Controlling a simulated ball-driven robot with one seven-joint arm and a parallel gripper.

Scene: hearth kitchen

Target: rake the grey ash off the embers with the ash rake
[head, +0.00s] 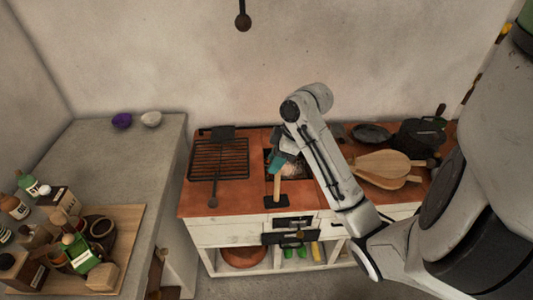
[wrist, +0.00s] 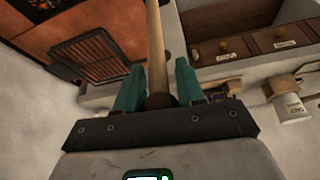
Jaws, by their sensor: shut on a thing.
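My gripper (head: 278,163) has teal fingers and is over the dark square fire pit (head: 268,168) in the terracotta counter. In the wrist view my gripper (wrist: 158,90) is shut on a pale wooden handle (wrist: 155,45), with its dark end between the fingers. In the head view the ash rake's handle (head: 277,186) runs from the fingers toward the counter's front. A dark block, seemingly the rake's head (head: 276,201), is near the front edge; contact with the counter cannot be told. A pale greyish patch, perhaps ash (head: 291,169), shows in the pit. My arm hides part of the pit; embers are unclear.
A black grill rack (head: 220,158) lies left of the pit.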

